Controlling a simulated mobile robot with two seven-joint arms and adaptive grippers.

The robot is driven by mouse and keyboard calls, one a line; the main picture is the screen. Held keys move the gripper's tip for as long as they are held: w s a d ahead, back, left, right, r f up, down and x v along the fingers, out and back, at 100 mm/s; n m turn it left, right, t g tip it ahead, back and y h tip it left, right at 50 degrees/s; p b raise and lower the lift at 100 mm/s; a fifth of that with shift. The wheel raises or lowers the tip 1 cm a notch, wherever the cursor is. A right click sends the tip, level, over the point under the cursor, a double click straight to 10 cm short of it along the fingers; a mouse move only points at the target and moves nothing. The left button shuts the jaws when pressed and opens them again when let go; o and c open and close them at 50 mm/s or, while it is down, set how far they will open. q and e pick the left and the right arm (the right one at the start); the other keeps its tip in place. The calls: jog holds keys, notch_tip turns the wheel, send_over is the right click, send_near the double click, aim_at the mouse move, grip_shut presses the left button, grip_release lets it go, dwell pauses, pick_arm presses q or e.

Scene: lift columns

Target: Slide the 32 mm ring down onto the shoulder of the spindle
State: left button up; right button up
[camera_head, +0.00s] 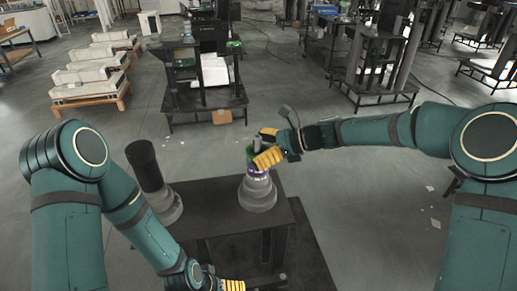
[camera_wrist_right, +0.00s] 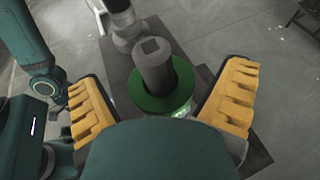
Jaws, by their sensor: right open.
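The spindle stands upright on a stepped grey base (camera_head: 257,194) at the right of the dark table. Its grey shaft shows from above in the right wrist view (camera_wrist_right: 152,66), with a square mark on top. A green ring (camera_wrist_right: 165,98) is around the shaft; it also shows in the head view (camera_head: 249,152). A purple band (camera_head: 257,174) is below it. I cannot tell which is the 32 mm ring or whether green touches a shoulder. My right gripper (camera_head: 266,146) is open, its yellow fingers on either side of the green ring, apart from it. My left gripper (camera_head: 240,286) is low at the front, its jaw opening unclear.
A second stepped grey base (camera_head: 163,203) with a tall dark cylinder (camera_head: 143,163) stands left on the dark table (camera_head: 215,225). A cart (camera_head: 203,95) with bins stands behind. Pallets (camera_head: 92,88) are at the back left. The floor right of the table is mostly clear.

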jog(key=v, duration=1.2)
dwell(0.3)
